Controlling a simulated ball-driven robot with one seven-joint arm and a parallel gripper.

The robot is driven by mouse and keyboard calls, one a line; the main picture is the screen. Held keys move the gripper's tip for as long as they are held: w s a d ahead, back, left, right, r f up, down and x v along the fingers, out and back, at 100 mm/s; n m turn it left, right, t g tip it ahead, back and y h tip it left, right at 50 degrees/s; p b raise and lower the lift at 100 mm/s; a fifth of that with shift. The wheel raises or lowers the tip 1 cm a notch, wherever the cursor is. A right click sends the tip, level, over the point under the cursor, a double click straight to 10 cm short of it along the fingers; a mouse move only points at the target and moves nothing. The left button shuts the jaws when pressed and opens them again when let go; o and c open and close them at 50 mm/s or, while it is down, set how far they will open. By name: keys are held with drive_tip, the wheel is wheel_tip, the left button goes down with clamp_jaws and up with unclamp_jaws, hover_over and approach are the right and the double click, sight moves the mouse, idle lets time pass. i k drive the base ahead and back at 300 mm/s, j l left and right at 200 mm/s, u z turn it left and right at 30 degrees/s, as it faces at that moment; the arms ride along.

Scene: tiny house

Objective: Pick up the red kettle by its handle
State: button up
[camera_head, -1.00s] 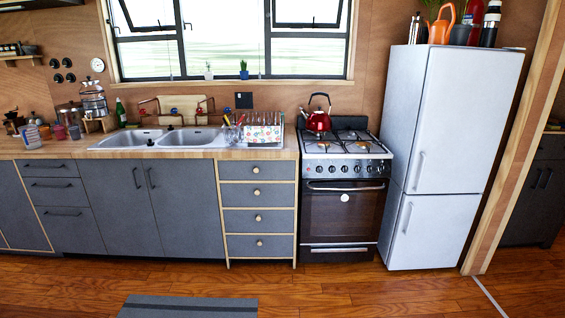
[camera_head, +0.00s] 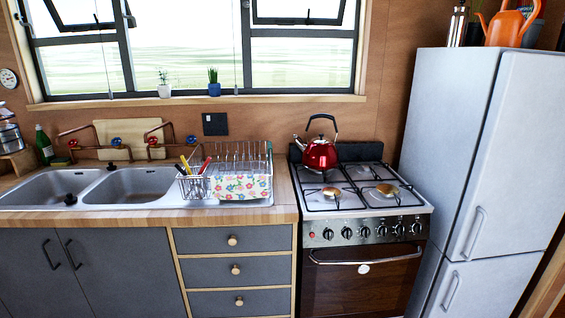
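The red kettle (camera_head: 320,155) stands upright on the back left burner of the stove (camera_head: 362,190). It is shiny red, with a spout pointing left. Its black handle (camera_head: 322,122) arches above the lid. My gripper does not show in the head view.
A dish rack (camera_head: 228,178) with utensils and a flowered cloth stands left of the stove, beside the double sink (camera_head: 95,188). A tall white fridge (camera_head: 475,150) stands close on the stove's right. The front burners are bare.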

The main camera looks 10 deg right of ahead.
sight(315, 157)
drive_tip(key=i, duration=0.85)
drive_tip(key=i+l+u, duration=0.15)
drive_tip(key=i, duration=0.75)
